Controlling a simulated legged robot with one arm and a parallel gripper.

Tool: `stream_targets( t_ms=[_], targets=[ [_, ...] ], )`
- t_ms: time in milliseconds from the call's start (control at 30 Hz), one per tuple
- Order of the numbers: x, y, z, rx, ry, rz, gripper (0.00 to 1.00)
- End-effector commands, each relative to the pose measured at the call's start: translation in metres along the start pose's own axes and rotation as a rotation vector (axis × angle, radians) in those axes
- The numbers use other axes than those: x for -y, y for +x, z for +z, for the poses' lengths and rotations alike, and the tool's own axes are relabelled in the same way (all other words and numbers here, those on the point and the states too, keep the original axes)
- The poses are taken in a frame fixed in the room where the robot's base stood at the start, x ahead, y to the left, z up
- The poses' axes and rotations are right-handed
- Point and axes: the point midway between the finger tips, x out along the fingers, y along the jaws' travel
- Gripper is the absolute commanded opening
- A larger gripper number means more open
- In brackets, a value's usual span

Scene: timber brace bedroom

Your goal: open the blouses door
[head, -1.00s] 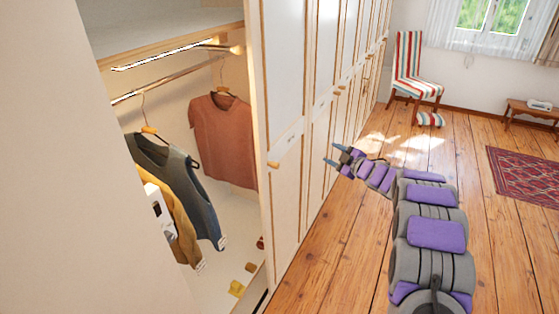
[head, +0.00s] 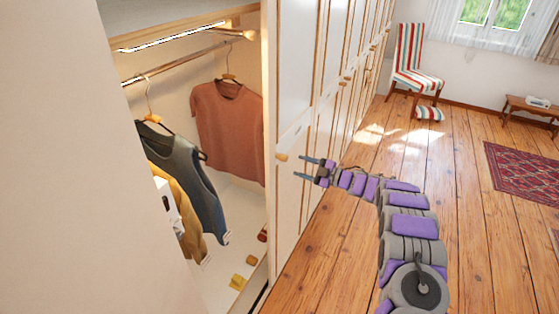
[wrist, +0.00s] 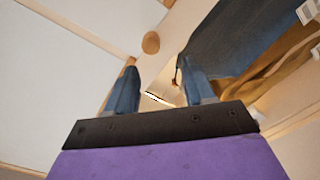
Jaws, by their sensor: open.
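A white wardrobe door with wooden trim (head: 291,75) stands beside the open wardrobe section. It carries a round wooden knob (head: 282,156) near its left edge. A label band by the knob is too small to read, so I cannot tell whether this is the blouses door. My gripper (head: 302,167) is open and empty, just right of the knob, with its fingers pointing left. In the wrist view, the knob (wrist: 151,42) shows beyond and between the two blue fingertips (wrist: 160,85), apart from them.
The open section holds a dark vest (head: 190,165), a rust-coloured shirt (head: 230,125) and a yellow garment (head: 186,215) on hangers. More wardrobe doors run back along the wall. A striped chair (head: 411,55), a low table (head: 530,107) and a red rug (head: 520,172) stand apart. The wooden floor between is clear.

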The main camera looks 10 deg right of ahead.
Motion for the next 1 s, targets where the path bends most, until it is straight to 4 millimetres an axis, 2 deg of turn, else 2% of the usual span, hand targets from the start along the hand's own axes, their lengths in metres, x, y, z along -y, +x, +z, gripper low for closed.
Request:
stream_targets(
  t_ms=[267,400,600,1000],
  targets=[
    [-0.005,0.042,0.009,-0.006,0.007,0.011,0.53],
    [-0.003,0.072,0.006,-0.003,0.004,0.009,0.53],
    [0.000,0.102,0.000,0.003,-0.004,0.001,0.53],
    [-0.004,0.101,0.004,-0.003,0.005,0.006,0.53]
  ],
)
